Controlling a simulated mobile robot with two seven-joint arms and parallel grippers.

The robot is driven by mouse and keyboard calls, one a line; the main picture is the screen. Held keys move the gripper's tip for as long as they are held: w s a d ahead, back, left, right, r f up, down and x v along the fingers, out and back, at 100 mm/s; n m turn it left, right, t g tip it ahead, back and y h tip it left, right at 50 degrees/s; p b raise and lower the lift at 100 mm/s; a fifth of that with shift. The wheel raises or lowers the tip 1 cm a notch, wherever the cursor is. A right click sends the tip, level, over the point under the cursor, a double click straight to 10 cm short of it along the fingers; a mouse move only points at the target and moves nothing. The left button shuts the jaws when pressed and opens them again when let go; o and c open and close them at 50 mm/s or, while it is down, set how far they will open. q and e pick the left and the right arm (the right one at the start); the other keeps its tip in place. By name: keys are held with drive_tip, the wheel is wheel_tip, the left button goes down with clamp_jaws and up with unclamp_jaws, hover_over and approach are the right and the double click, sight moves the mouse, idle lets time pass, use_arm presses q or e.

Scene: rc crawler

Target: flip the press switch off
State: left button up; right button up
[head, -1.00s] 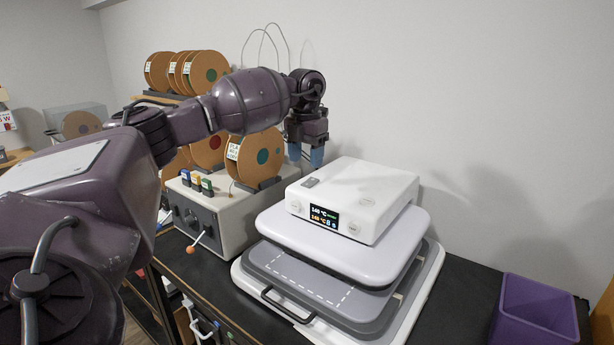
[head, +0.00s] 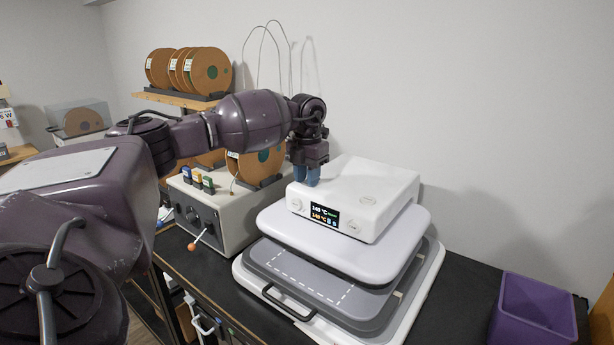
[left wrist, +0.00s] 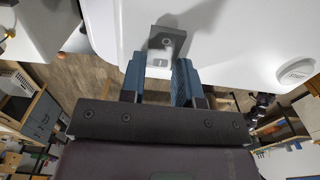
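The white heat press (head: 375,195) stands on the dark bench, with a lit display on its front. My left gripper (head: 306,181) points down at the back left of its top housing, with two blue fingers. In the left wrist view the press switch (left wrist: 166,42) is a light rocker on a grey plate on the white housing. My left gripper (left wrist: 160,72) is there too, its fingers apart with an empty gap, tips at the near edge of the switch. I cannot tell whether they touch it. In the head view the gripper hides the switch. My right gripper is not in view.
A beige control box (head: 215,215) with an orange-tipped lever stands left of the press. Spools (head: 262,165) sit behind my arm, with more on a shelf (head: 180,100). A purple bin (head: 533,310) is at the right. The bench between press and bin is clear.

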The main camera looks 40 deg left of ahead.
use_arm(q)
drive_tip(key=c, duration=0.3)
drive_tip(key=shift+w+r+g, duration=0.1)
drive_tip(key=shift+w+g, duration=0.05)
drive_tip(key=shift+g, duration=0.6)
drive_tip(key=shift+w+r+g, duration=0.1)
drive_tip(key=shift+w+g, duration=0.05)
drive_tip(key=shift+g, duration=0.6)
drive_tip(key=o, duration=0.9)
